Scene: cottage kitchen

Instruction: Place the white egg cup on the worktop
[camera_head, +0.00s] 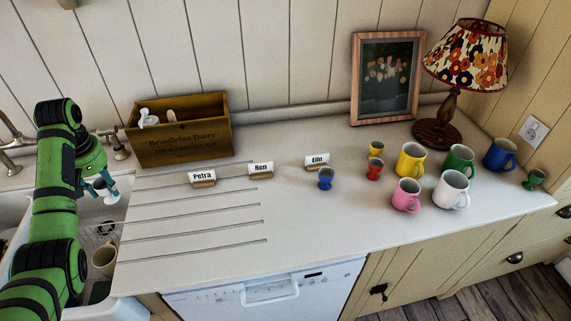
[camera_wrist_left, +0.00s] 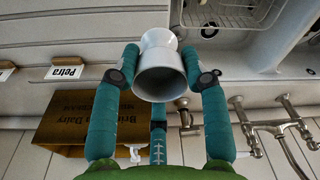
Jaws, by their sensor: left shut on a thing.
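The white egg cup (camera_wrist_left: 160,70) is held between the teal fingers of my left gripper (camera_wrist_left: 164,78) in the left wrist view. In the head view my left gripper (camera_head: 103,187) hangs over the sink area, just left of the worktop's grooved part. The white egg cup (camera_head: 111,199) shows below its fingers, partly hidden by them. The pale worktop (camera_head: 290,225) stretches to the right of the gripper. My right gripper is in neither view.
A wooden crate (camera_head: 183,148) stands at the back left. Name cards for Petra (camera_head: 202,177), Ren (camera_head: 261,168) and Elin (camera_head: 317,160) stand on the worktop. A blue egg cup (camera_head: 325,180) is before Elin's. Several cups and mugs crowd the right. A cream mug (camera_head: 104,260) is in the sink.

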